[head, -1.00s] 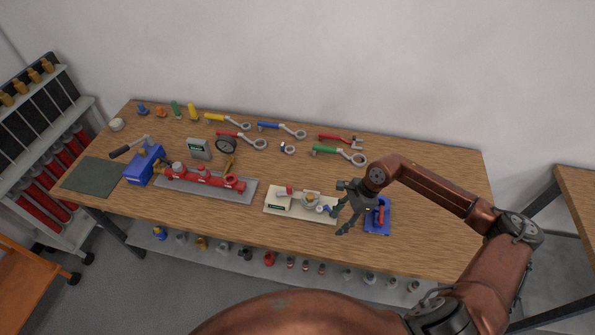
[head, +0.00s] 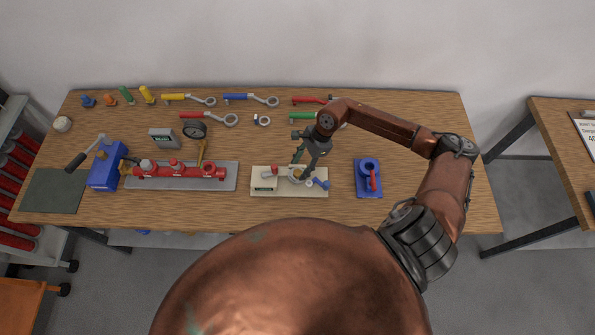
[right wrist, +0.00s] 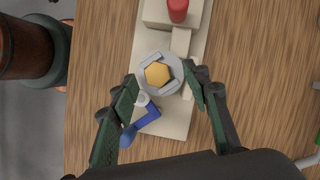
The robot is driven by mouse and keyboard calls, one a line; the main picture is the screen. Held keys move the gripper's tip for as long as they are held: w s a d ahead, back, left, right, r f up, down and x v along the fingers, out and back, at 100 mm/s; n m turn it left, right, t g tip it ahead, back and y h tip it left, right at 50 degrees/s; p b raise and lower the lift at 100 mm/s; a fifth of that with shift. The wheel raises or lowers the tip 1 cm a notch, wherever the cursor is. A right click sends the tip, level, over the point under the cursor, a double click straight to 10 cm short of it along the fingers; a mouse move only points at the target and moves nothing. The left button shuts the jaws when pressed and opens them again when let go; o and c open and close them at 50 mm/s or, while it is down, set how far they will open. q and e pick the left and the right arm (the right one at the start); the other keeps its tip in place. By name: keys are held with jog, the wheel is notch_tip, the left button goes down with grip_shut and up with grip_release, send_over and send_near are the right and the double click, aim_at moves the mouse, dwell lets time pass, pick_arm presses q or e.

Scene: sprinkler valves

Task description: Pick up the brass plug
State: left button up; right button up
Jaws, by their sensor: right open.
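The brass plug (right wrist: 158,73) shows in the right wrist view as a yellow hexagon seated in a grey round ring (right wrist: 176,90). The ring is on a cream board (right wrist: 172,125), which is also in the head view (head: 288,191). My right gripper (right wrist: 160,82) is open and empty, its fingers spread on either side of the ring and plug. Whether a fingertip touches the ring is unclear. In the head view the right gripper (head: 300,166) points down over the board and partly hides the plug. My left gripper is not in view.
A blue lever (right wrist: 142,121) lies beside the ring, close to one finger. A red-topped part (right wrist: 178,9) is at the board's other end. A blue stand (head: 368,187) is right of the board, and a red manifold (head: 180,172) is left. The table's front right is clear.

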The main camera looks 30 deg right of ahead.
jog(key=shift+s+x, duration=0.25)
jog(key=shift+x, duration=0.75)
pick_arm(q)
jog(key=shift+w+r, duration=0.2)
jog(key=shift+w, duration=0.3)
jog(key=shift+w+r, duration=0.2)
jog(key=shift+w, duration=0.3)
pick_arm(e)
jog(key=shift+w, duration=0.1)
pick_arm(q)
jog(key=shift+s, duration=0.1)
pick_arm(e)
jog(key=shift+c, duration=0.5)
jog(key=c, duration=0.5)
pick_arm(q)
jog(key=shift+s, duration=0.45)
pick_arm(e)
grip_shut()
